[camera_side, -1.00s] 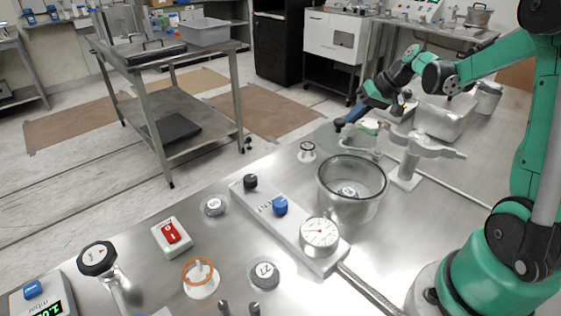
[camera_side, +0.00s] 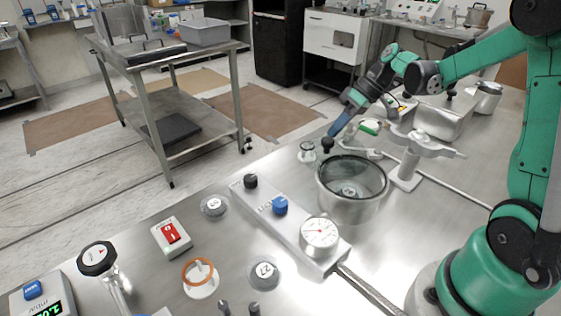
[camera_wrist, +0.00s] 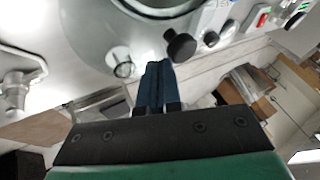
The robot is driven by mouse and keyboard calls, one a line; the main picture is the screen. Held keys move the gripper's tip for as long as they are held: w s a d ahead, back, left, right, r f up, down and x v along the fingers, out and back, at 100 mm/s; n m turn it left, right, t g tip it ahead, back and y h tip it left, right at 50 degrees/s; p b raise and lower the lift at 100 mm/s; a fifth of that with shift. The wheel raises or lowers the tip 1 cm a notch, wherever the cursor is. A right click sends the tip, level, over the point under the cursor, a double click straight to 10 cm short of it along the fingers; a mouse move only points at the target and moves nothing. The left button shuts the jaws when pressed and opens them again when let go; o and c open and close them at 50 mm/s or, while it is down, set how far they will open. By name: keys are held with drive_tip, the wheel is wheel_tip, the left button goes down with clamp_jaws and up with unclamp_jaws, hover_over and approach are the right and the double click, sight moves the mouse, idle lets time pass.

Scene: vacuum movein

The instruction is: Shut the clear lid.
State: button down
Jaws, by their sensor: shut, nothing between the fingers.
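The round metal chamber (camera_side: 350,208) stands on the steel bench, just right of the picture's middle in the side view. The clear lid (camera_side: 352,172) shows as a dark-rimmed glass disc over its mouth; I cannot tell if it sits fully flush. A black knob (camera_side: 327,146) is at the far left of the rim, and it also shows in the wrist view (camera_wrist: 181,46). My gripper (camera_side: 338,128) is shut and empty, its blue fingers pointing down just above the knob. In the wrist view my fingertips (camera_wrist: 158,64) are beside the knob.
A small clear fitting (camera_side: 307,152) stands left of the knob. A metal post with an arm (camera_side: 408,160) stands right of the chamber. A gauge panel (camera_side: 300,235) lies in front, with a red switch (camera_side: 171,234) to the left. A steel box (camera_side: 440,120) stands behind.

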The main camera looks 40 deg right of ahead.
sight(328, 166)
drive_tip(key=shift+s+a+n+g, duration=0.2)
drive_tip(key=shift+a+n+g, duration=0.15)
drive_tip(key=shift+n, duration=0.25)
drive_tip(key=shift+s+a, duration=0.7)
drive_tip(key=shift+a, duration=0.1)
drive_tip(key=shift+s+a, duration=0.5)
drive_tip(key=shift+s, duration=0.25)
drive_tip(key=shift+s+a, duration=0.4)
drive_tip(key=shift+s, duration=0.55)
